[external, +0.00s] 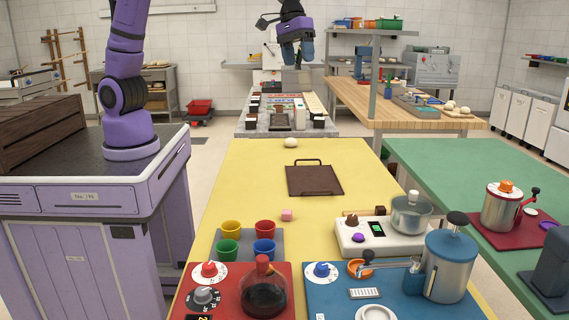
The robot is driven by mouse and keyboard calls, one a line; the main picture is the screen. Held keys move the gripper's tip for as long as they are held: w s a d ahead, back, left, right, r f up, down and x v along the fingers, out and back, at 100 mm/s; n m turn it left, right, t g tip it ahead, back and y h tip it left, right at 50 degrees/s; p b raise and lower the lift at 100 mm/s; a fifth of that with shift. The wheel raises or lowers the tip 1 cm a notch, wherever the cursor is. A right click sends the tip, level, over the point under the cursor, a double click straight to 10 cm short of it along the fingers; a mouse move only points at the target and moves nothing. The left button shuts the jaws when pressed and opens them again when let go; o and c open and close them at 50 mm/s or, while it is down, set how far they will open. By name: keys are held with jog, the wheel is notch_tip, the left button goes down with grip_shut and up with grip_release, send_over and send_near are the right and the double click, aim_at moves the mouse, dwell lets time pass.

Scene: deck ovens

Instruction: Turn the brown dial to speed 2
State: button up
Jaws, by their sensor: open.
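A small brown knob (352,221), which looks like the brown dial, sits at the left end of a white appliance (407,246) on the yellow table. Its speed marks are too small to read. A purple knob (358,237) sits just in front of it and a green display (377,228) to its right. A silver pot (411,213) stands on the same appliance. My gripper (298,62) is at the top of the picture, in the air, well away from the knob. It is open, with nothing seen between its fingers.
A red base (229,308) with red and grey dials and a dark flask stands front left. A blue base (345,307) with a blue dial and steel canister stands front right.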

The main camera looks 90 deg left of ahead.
jog(key=w+d+f+n+g, duration=0.1)
jog(key=w+d+f+n, duration=0.2)
jog(key=w+d+f, duration=0.75)
jog(key=n+y, duration=0.2)
send_over(353, 216)
notch_tip(353, 216, down, 17)
jog(key=shift+g, duration=0.3)
notch_tip(353, 216, down, 10)
jog(key=shift+s+d, duration=0.1)
jog(key=c, duration=0.9)
